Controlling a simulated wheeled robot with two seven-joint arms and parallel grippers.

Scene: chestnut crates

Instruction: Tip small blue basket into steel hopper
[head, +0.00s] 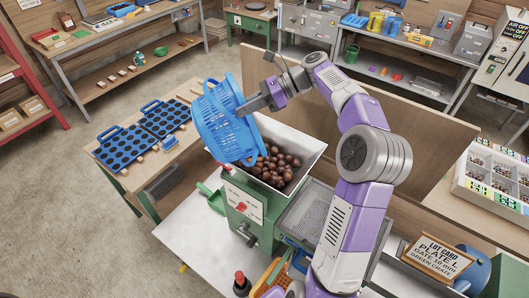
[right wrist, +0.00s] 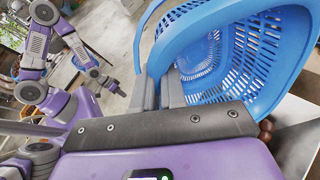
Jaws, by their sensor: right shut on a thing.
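The small blue basket (head: 222,125) is steeply tilted over the left side of the steel hopper (head: 306,138). My right gripper (head: 258,100) is shut on the basket's rim side; its fingers also show against the blue plastic in the right wrist view (right wrist: 172,92). The basket (right wrist: 268,50) shows slotted walls there, and I see no chestnuts in the visible part of its inside. A heap of brown chestnuts (head: 275,165) lies in the hopper, below the basket's lower edge. My left gripper (right wrist: 113,88) is small at the left of the right wrist view; its finger gap is unclear.
The hopper sits on a green machine (head: 243,212) with a mesh tray (head: 305,218) at its right. Blue hole plates (head: 122,148) lie on a wooden table at the left. A sorting box (head: 497,175) and a lot card (head: 437,257) are at the right.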

